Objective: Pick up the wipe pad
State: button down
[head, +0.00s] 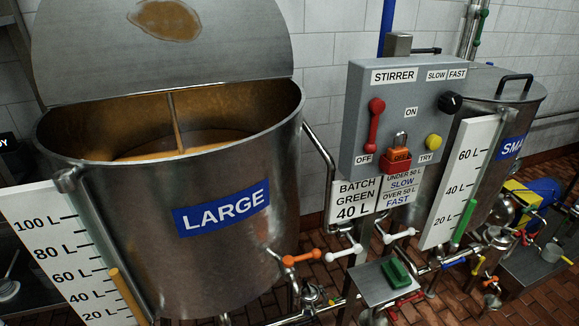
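A green block-like pad (397,273), the only thing in view that looks like the wipe pad, lies on a small grey metal shelf (369,287) below the stirrer panel, right of the large vat. Its top shows clearly and nothing covers it. My gripper is not in view.
The open large vat (240,255) fills the left, its lid raised. The stirrer panel (362,115) and white signs hang above the shelf. Valves with orange (301,257) and white handles (343,253) stand close to the shelf's left and back. The small vat (512,170) stands at right.

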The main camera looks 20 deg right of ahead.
aim_at(394, 271)
jog(key=z, duration=1.3)
